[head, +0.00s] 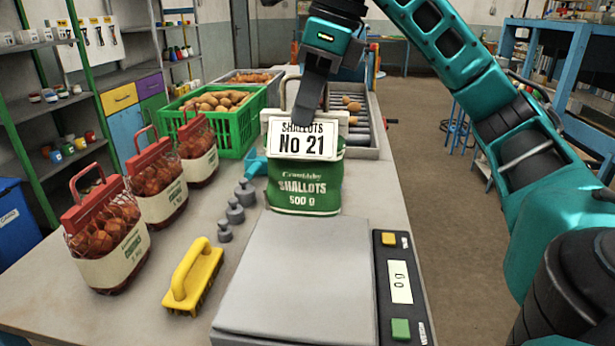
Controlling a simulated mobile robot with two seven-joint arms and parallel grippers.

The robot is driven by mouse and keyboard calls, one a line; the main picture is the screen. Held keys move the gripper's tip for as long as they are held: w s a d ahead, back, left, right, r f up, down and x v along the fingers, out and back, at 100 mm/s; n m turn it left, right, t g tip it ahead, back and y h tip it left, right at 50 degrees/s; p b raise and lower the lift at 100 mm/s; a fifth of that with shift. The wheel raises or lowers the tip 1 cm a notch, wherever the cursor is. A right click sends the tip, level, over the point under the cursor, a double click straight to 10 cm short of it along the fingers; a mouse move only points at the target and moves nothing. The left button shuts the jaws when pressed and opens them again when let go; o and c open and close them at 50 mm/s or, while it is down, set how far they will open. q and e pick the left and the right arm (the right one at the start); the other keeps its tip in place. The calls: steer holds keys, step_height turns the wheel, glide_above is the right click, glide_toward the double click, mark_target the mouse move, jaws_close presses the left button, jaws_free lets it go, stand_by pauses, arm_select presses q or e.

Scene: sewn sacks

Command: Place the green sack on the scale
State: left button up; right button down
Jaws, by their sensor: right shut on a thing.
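The green sack (305,187) is upright, with a white tag (303,139) reading "SHALLOTS No 21" across its top and a handle above. It is just behind the scale's far edge; I cannot tell whether its base touches the table or hangs clear. My right gripper (310,103) comes down from above and is shut on the sack at its handle; the grip itself is partly hidden by the dark finger and tag. The scale (297,285) has a bare grey plate, and its display (399,282) reads 0 g. My left gripper is out of view.
Several red-topped net sacks (108,235) stand along the left of the table (75,310). A yellow brush (194,277) and grey weights (235,210) lie left of the scale. A green crate (239,128) of potatoes and a roller tray (365,137) are behind.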

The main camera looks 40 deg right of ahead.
mark_target(308, 179)
step_height(308, 179, down, 7)
steer(key=b, duration=0.3)
steer(key=shift+f+b, duration=0.75)
steer(key=shift+f, duration=1.65)
steer(key=c, duration=1.5)
jaws_free()
steer(key=shift+f, duration=0.15)
steer(key=o, duration=0.5)
